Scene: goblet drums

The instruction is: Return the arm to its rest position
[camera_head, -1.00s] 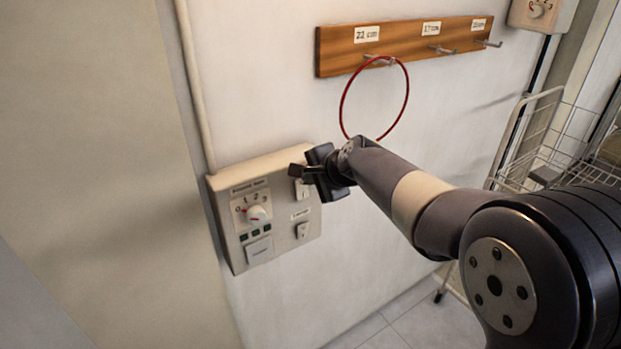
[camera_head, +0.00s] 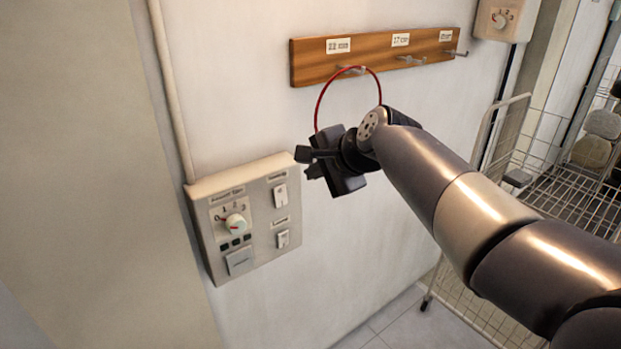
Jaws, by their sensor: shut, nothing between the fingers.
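My gripper (camera_head: 306,162) is in front of the wall, up and to the right of a control panel (camera_head: 240,262). Its fingers are together with nothing between them, and it appears apart from the panel. My arm (camera_head: 435,185) reaches in from the lower right. The panel carries a rotary knob (camera_head: 236,223), two rocker switches and a row of small dark buttons above a grey one. Part of a red hoop is hidden behind my gripper and wrist.
A wooden peg rail (camera_head: 305,62) with size labels holds the red hoop (camera_head: 319,104) on its left peg. A wire rack (camera_head: 520,150) with round items stands at the right. Another knob box (camera_head: 505,20) hangs at the top right.

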